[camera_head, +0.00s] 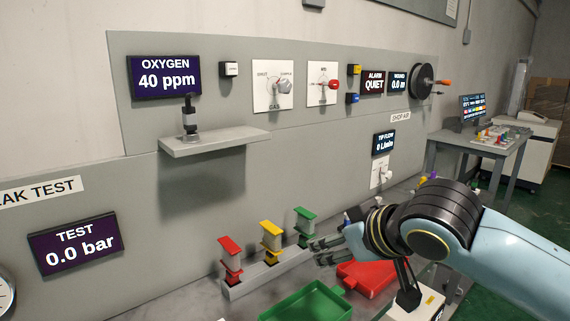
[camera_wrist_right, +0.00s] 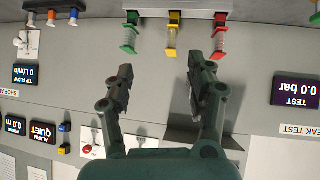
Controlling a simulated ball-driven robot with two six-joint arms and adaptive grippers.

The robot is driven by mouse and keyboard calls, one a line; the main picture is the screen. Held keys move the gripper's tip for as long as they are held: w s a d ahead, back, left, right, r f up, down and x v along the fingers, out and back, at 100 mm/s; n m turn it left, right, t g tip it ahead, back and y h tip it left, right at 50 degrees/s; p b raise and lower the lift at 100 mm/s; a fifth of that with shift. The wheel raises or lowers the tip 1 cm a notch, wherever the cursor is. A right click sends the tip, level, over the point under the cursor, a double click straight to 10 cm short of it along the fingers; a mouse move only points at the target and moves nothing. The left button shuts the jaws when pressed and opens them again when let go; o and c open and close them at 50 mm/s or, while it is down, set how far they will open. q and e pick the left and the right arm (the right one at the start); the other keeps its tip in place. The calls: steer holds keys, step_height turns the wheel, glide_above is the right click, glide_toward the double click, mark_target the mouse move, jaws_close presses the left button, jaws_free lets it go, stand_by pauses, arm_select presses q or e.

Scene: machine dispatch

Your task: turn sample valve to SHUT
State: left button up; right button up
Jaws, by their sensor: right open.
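The valve with a grey knob (camera_head: 284,87) sits on a white plate (camera_head: 260,99) on the grey wall panel. The plate has small print that seems to read SHUT at left and SAMPLE at right, with GAS below. The knob lies toward the SAMPLE side. My right gripper (camera_head: 322,248) is low in front of the panel, beside the colored pieces, well below and apart from the valve. In the right wrist view its fingers (camera_wrist_right: 160,85) are spread and empty. There, the gripper hides much of the panel, and I cannot make out the grey knob. My left gripper is not in view.
A red-handled valve (camera_head: 323,84) is right of the grey one. A shelf (camera_head: 213,141) with a sensor (camera_head: 189,117) juts out below left. Red, yellow and green pieces (camera_head: 271,237) stand in a rack, near green (camera_head: 310,305) and red trays (camera_head: 369,278).

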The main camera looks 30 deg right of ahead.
steer(key=w+d+r+t, duration=0.5)
steer(key=w+r, duration=0.5)
steer(key=r, duration=0.1)
steer(key=t+y, duration=0.3)
glide_toward(287, 87)
steer(key=w, duration=0.1)
steer(key=shift+n, duration=0.4)
steer(key=w, duration=0.3)
steer(key=w+p, duration=0.1)
steer(key=w, duration=0.5)
steer(key=shift+w+a+p, duration=0.3)
steer(key=shift+a+p, duration=0.05)
steer(key=shift+a, duration=0.05)
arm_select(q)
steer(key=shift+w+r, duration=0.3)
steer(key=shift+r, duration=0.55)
